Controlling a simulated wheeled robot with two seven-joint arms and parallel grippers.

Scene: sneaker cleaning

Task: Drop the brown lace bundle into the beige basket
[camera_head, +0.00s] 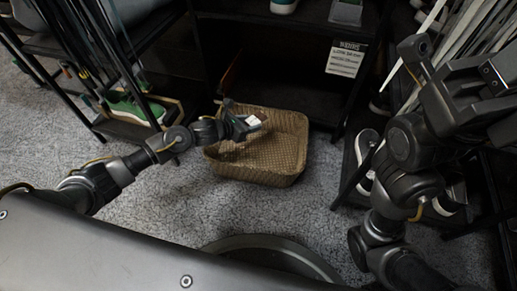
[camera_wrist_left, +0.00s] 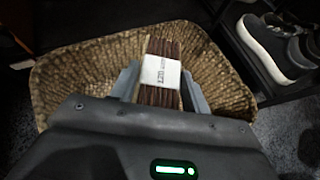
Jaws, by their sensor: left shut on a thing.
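The beige basket (camera_head: 272,160) is woven and stands on the grey carpet in front of a dark shelf. In the left wrist view the basket (camera_wrist_left: 75,85) fills the area behind the gripper. My left gripper (camera_head: 249,124) is over the left part of the basket. It also shows in the left wrist view (camera_wrist_left: 160,88), shut on the brown lace bundle (camera_wrist_left: 158,97), which has a white paper band with print. In the head view the bundle is small and mostly hidden by the gripper. My right gripper (camera_head: 468,88) is raised at the right, away from the basket; its jaw gap is unclear.
A dark shelf (camera_head: 290,22) with a white label card (camera_head: 346,58) stands behind the basket. A green shoe (camera_head: 137,107) sits on a rack at left. Dark shoes with white soles (camera_head: 366,155) are on a low rack at right. Carpet in front of the basket is clear.

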